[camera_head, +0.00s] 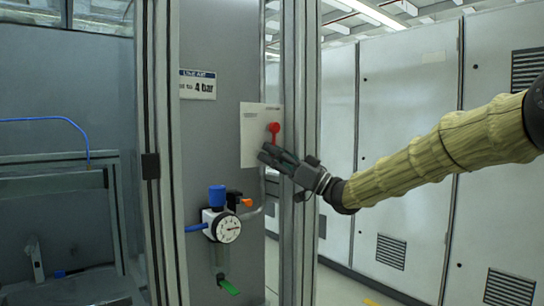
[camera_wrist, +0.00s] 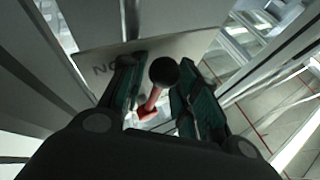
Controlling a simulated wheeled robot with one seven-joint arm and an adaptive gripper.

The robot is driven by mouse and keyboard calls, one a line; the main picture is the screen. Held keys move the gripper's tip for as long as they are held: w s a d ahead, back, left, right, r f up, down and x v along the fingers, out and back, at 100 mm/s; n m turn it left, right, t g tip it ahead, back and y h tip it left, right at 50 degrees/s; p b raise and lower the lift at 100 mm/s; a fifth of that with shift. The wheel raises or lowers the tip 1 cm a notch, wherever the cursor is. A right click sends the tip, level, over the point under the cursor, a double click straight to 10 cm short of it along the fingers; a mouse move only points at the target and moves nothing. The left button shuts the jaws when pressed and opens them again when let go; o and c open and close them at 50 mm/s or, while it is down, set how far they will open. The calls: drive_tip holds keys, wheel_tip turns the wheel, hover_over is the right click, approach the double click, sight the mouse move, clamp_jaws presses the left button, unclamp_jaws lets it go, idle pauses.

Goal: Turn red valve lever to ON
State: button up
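The red valve lever (camera_head: 274,128) sits on a pale plate (camera_head: 251,137) fixed to the grey panel; in the head view its round end points up. My gripper (camera_head: 270,153) is just below and in front of it. In the wrist view, the lever's red stem (camera_wrist: 153,99) and dark-looking round knob (camera_wrist: 163,70) show between the two fingers of my open gripper (camera_wrist: 160,85). A gap shows on both sides of the knob. Contact with the lever cannot be told.
A pressure gauge (camera_head: 228,229) with a blue knob (camera_head: 217,195) is mounted below on the panel, with a green piece (camera_head: 229,287) under it. Metal posts (camera_head: 300,100) flank the panel. Grey cabinets (camera_head: 410,80) stand to the right. A label (camera_head: 197,85) is higher up.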

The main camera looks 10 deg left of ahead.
drive_tip(key=v, duration=1.2)
